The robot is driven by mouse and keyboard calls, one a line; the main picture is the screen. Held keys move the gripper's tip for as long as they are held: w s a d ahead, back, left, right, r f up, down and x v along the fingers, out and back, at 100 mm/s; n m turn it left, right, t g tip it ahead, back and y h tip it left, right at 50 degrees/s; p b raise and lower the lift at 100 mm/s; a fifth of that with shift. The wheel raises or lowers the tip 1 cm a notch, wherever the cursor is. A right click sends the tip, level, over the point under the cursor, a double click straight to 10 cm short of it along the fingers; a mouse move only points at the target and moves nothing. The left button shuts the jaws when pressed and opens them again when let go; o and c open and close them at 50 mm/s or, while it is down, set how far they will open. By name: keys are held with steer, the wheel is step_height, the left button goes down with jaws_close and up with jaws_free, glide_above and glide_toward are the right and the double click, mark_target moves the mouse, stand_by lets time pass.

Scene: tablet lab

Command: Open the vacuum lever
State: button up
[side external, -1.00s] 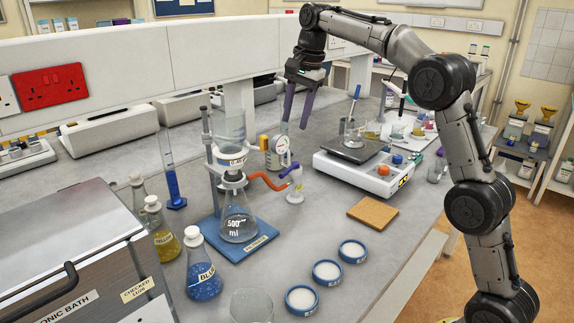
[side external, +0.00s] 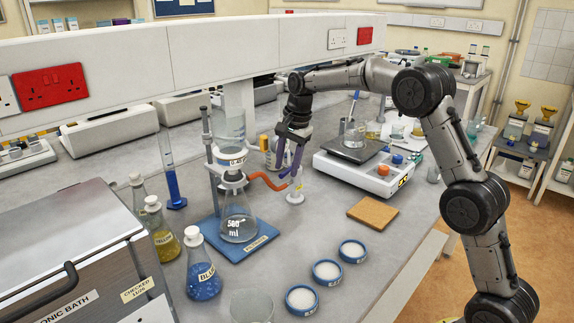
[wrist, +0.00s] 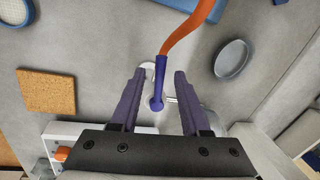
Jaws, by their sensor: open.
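The vacuum lever is a blue-purple handle (wrist: 158,88) at the end of the orange hose in the wrist view. It lies between my two purple fingers, with a gap on both sides, nearer the left finger. My gripper (wrist: 160,74) is open around it. In the side view my gripper (side external: 288,170) points down over the small white valve stand (side external: 295,196), and its fingers hide most of the lever. The orange hose (side external: 265,181) runs left to the filter flask (side external: 238,222) on its blue base. Contact with the lever cannot be told.
A balance (side external: 362,172) with orange and blue knobs stands right of my gripper. A cork mat (side external: 373,213) and several blue-rimmed dishes (side external: 327,272) lie in front. A round grey object (wrist: 234,58) sits beside the hose. The bench between valve and mat is clear.

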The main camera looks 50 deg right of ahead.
steer(key=shift+f, duration=0.25)
jaws_close()
stand_by(1.4)
